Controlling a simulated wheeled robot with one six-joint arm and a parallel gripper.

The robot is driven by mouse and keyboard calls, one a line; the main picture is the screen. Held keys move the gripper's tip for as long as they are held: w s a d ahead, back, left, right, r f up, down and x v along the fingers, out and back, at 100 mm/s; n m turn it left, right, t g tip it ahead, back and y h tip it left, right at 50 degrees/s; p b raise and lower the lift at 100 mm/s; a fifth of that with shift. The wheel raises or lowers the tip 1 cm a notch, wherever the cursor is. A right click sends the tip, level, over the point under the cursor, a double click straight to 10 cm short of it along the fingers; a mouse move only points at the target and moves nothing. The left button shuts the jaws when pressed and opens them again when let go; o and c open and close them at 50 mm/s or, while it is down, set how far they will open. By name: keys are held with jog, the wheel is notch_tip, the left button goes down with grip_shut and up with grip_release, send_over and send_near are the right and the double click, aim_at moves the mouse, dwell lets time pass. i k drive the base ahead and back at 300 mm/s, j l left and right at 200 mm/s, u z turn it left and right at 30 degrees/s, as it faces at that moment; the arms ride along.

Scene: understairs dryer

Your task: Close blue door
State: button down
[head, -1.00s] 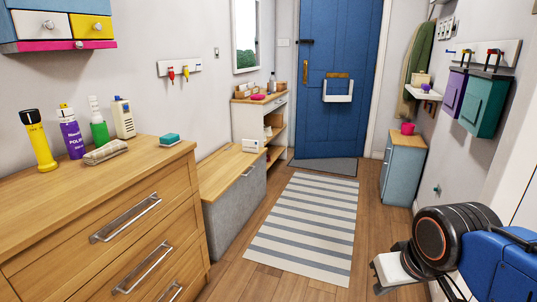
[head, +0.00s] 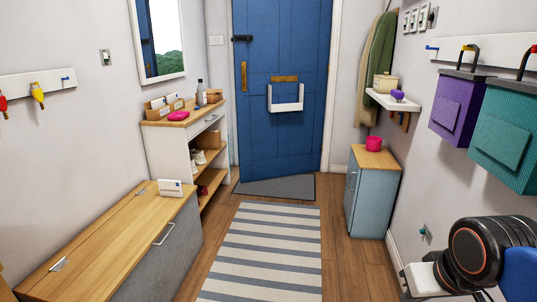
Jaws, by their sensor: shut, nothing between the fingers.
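The blue door (head: 285,130) stands at the far end of the hallway in the head view. It looks ajar: its bottom edge slants against the rug and the doormat, with its left, handle side nearer me. It has a gold pull handle (head: 243,78) and a black latch (head: 242,38) on the left, a gold letter plate and a white basket (head: 286,98). My gripper (head: 408,284) is at the lower right, shut and empty, far from the door; part of it is hidden or cut off by the frame.
A striped rug (head: 265,245) and doormat (head: 275,187) lie on the floor. A bench (head: 105,240) and shelf unit (head: 168,150) line the left. A small blue cabinet (head: 367,200), wall shelf (head: 400,104) and hanging boxes (head: 462,110) are on the right. The middle passage is clear.

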aim_at(281, 72)
jog(key=i, duration=1.1)
jog(key=i+l+u, duration=0.1)
jog(key=i, duration=1.05)
jog(key=i+l, duration=0.1)
jog(key=i, duration=1)
